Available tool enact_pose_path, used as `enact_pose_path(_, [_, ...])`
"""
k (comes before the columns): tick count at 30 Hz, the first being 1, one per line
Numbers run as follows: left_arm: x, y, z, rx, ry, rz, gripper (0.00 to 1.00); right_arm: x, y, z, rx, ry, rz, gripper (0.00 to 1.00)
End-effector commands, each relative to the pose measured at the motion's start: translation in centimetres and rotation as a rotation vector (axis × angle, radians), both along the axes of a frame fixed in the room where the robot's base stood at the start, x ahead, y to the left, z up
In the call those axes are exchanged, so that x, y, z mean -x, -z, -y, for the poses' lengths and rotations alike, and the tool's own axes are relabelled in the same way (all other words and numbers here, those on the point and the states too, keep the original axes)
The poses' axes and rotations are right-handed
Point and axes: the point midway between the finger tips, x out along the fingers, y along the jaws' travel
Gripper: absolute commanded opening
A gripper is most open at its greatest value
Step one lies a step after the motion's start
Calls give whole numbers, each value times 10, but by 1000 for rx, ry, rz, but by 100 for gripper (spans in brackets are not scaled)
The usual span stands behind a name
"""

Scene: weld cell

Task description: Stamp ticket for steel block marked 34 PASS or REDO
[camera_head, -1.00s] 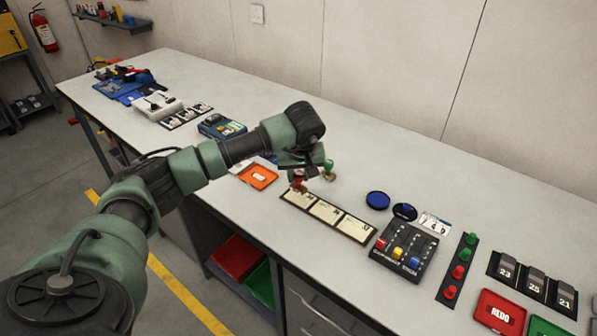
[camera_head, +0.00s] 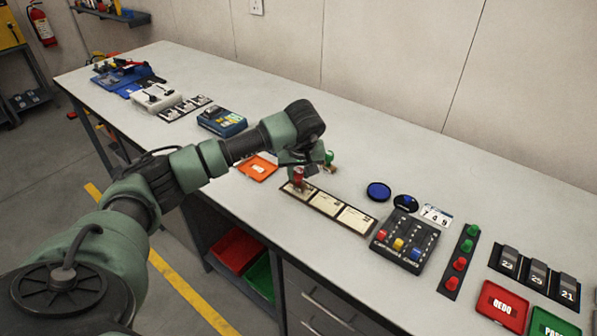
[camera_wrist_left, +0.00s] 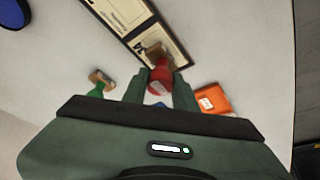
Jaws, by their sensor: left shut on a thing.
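My left gripper (camera_head: 296,176) is shut on a red-handled stamp (camera_wrist_left: 160,76), seen in both views. The stamp is held upright at the left end of a dark holder with three cream tickets (camera_head: 326,206). In the left wrist view its wooden base is over the end ticket (camera_wrist_left: 168,38); I cannot tell if it touches. A green-handled stamp (camera_head: 329,158) stands on the bench just behind; it also shows in the left wrist view (camera_wrist_left: 97,88). No block marked 34 is readable. My right gripper is not in view.
An orange tray (camera_head: 245,173) with a white-labelled item lies left of the tickets. To the right are a blue round pad (camera_head: 378,191), a darker pad (camera_head: 405,202), a slider panel (camera_head: 405,240), red and green pegs, numbered blocks (camera_head: 538,275), and red REDO (camera_head: 502,304) and green trays.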

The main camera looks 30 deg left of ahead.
Motion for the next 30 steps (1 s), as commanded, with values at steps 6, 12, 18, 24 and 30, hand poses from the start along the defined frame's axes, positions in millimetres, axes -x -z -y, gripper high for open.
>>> enact_pose_path(6, [0, 2, 0, 0, 0, 0, 2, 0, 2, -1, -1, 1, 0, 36])
enact_pose_path(12, [0, 5, 0, -1, 0, 1, 2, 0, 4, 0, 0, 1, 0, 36])
enact_pose_path(18, [0, 7, 0, -1, 0, 1, 2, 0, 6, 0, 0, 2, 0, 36])
enact_pose_path(24, [0, 10, 0, -1, 0, 1, 2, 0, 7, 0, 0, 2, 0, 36])
enact_pose_path(30, [0, 12, 0, 0, 0, 0, 2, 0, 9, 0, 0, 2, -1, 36])
